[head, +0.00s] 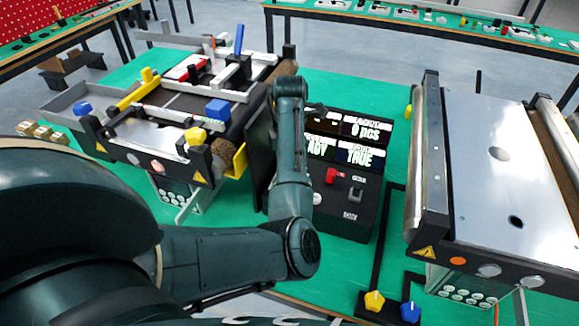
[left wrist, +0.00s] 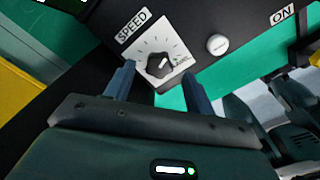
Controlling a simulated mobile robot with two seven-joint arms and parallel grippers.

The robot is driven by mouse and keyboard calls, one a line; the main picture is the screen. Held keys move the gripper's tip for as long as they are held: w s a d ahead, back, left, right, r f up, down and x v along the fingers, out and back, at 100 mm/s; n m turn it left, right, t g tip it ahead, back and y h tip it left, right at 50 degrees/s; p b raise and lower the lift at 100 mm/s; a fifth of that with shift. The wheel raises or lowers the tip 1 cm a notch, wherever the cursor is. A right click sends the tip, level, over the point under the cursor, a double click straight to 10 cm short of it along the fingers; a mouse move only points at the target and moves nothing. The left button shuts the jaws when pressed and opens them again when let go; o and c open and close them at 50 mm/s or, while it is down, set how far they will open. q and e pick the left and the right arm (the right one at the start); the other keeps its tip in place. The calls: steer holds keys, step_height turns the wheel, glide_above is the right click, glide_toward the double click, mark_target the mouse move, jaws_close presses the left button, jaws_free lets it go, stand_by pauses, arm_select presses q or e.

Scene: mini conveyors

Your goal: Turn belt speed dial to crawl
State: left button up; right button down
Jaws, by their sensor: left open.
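The belt speed dial (left wrist: 158,67) is a dark knob on a white square plate with tick marks, beneath a "SPEED" label (left wrist: 132,25) in the left wrist view. The small lettering by the ticks is too blurred to read, so its exact setting is unclear. My left gripper (left wrist: 159,74) is open, with one finger on each side of the dial plate and nothing held. I cannot tell whether the fingers touch the panel. In the head view the dial is not visible, and my left arm crosses in front of the black control box (head: 341,205). My right gripper is not in view.
A white round button (left wrist: 217,43) sits beside the dial. The control box carries lit displays (head: 362,131), a red switch (head: 331,175) and a black switch (head: 355,194). Conveyors stand left (head: 130,135) and right (head: 428,175). Yellow (head: 374,300) and blue (head: 410,311) knobs are in front.

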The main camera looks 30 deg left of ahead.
arm_select(q)
steer(key=shift+f, duration=1.05)
steer(key=c, duration=1)
steer(key=shift+o, duration=0.2)
steer(key=shift+m, duration=0.3)
steer(key=m, duration=0.5)
steer(key=shift+m, duration=0.3)
steer(key=m, duration=0.6)
steer(key=shift+m, duration=0.4)
